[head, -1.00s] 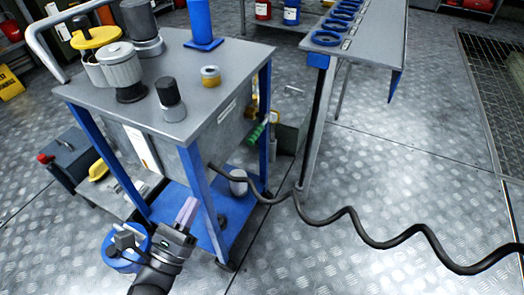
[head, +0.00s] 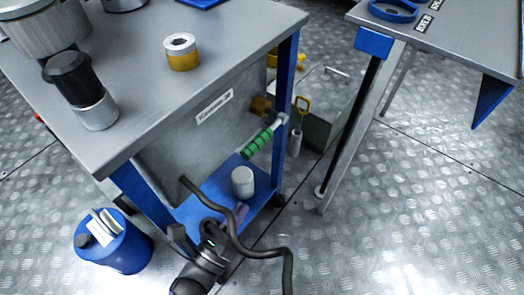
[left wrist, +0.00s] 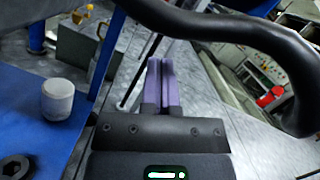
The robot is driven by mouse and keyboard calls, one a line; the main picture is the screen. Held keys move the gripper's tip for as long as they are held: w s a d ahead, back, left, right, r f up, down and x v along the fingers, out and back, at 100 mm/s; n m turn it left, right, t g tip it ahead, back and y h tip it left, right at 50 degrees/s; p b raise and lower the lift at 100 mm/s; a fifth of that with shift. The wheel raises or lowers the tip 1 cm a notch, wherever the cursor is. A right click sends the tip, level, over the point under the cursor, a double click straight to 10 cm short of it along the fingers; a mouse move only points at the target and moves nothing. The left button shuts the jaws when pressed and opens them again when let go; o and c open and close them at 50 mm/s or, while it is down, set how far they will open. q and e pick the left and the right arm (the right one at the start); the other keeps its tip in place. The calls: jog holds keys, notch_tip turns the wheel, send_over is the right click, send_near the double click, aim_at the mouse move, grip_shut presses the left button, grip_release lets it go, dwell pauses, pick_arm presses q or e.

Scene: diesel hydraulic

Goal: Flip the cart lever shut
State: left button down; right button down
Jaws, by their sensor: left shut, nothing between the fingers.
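The cart lever has a green ribbed grip (head: 257,142) and sits by a brass valve (head: 261,106) on the side panel of the grey-topped cart (head: 140,75). The grip slants down to the left from its metal stem. My left gripper (head: 240,210) is below the lever, apart from it, low beside the cart's blue shelf. The black hose partly covers it in the head view. In the left wrist view its purple fingers (left wrist: 163,82) are together with nothing between them. I cannot make out the lever in that view. My right gripper is not in view.
The black hose (head: 287,262) runs from the cart past my left gripper and crosses the top of the left wrist view. A white cup (head: 243,182) stands on the lower shelf. A blue canister (head: 112,243) is at left. A bench (head: 455,45) stands right; floor below it is open.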

pick_arm(q)
jog(key=w+d+r, duration=0.2)
jog(key=w, duration=0.2)
jog(key=w+d+r+b, duration=0.1)
jog(key=w+r, duration=0.2)
jog(key=w, duration=0.2)
jog(key=shift+w+d+r, duration=0.2)
jog(key=shift+d+r, duration=0.15)
